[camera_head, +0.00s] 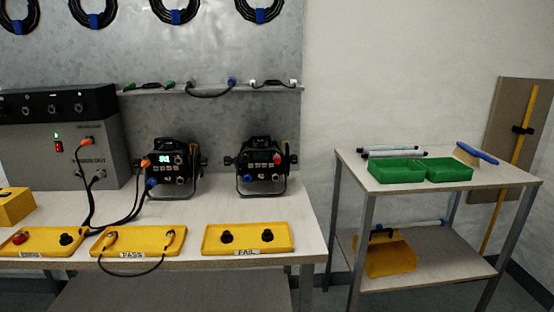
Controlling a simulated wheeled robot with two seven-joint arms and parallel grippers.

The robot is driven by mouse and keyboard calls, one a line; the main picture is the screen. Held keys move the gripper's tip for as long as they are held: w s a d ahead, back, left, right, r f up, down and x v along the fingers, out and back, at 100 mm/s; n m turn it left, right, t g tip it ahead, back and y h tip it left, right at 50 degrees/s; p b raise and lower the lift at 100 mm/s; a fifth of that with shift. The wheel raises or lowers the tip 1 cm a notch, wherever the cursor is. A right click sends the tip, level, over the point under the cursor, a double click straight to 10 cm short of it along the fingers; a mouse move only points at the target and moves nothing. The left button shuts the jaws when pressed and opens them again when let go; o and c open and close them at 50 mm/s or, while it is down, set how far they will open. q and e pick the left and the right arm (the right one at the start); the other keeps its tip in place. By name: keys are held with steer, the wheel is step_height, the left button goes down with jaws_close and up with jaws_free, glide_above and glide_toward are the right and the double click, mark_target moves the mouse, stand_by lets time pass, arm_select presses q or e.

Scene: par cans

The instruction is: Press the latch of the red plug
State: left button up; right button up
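A red plug-like part (277,159) shows at the upper right of the right par can's (258,177) back panel; its latch is too small to make out. Another red piece (20,237) lies in the left yellow tray (42,252). The left par can (184,182) has a lit display, with an orange plug (145,163) and a blue plug (152,183) on its left side. Another orange plug (86,144) is at the grey distribution box (50,165). Neither of my grippers is in view.
The FAIL tray (212,248) holds two black connectors. A shelf (215,90) with short cables runs behind. A cart (400,185) with green bins stands at right. The bench right of the par cans is clear.

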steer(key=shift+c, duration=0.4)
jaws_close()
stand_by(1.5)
